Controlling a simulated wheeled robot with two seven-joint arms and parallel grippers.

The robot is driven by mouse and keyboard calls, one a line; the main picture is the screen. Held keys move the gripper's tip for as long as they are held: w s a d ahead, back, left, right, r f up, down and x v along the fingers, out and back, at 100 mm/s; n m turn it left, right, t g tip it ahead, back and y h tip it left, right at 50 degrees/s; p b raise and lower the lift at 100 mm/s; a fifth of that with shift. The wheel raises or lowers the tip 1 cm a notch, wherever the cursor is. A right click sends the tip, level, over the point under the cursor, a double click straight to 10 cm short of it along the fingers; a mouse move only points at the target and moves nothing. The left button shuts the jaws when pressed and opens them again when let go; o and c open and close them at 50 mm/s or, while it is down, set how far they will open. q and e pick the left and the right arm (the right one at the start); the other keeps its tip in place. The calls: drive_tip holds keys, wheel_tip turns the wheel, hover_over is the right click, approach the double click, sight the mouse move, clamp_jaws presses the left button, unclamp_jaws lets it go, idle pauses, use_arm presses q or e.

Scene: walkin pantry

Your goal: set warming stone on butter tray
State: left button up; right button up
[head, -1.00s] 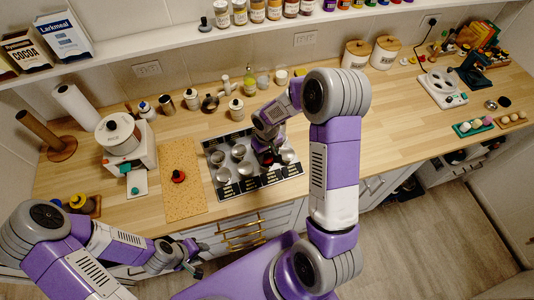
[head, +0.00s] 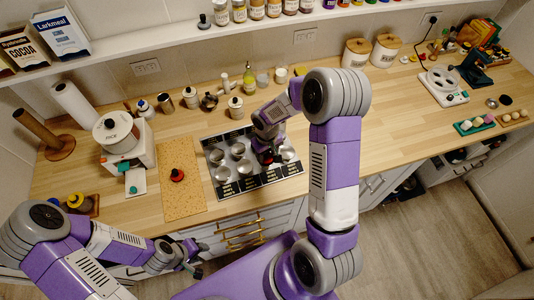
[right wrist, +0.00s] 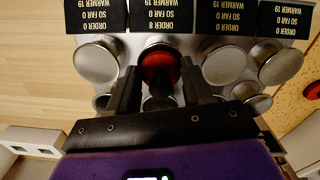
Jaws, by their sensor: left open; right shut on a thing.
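A silver rack (head: 205,150) on the counter holds several round metal dishes and a front row of black cards; I cannot tell which part is the butter tray. My right gripper (head: 267,158) is over its right-hand part, pointing down. In the right wrist view, my right gripper (right wrist: 160,88) is shut on a dark red round thing (right wrist: 160,66), apparently a warming stone, among the dishes beside the card reading "ORDER 8". I cannot tell whether its underside touches a dish. A similar red stone with a black knob (head: 177,175) sits on the cork board. My left gripper (head: 194,262) is open and empty, below the counter's front edge.
The cork board (head: 182,205) lies left of the rack, beside a white machine (head: 128,150). The counter to the right of my right arm is mostly clear up to a white scale-like device (head: 442,88).

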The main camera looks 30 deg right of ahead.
drive_tip(key=shift+f, duration=0.1)
drive_tip(key=o, duration=1.2)
wheel_tip(320, 180, up, 8)
drive_tip(key=shift+f, duration=0.2)
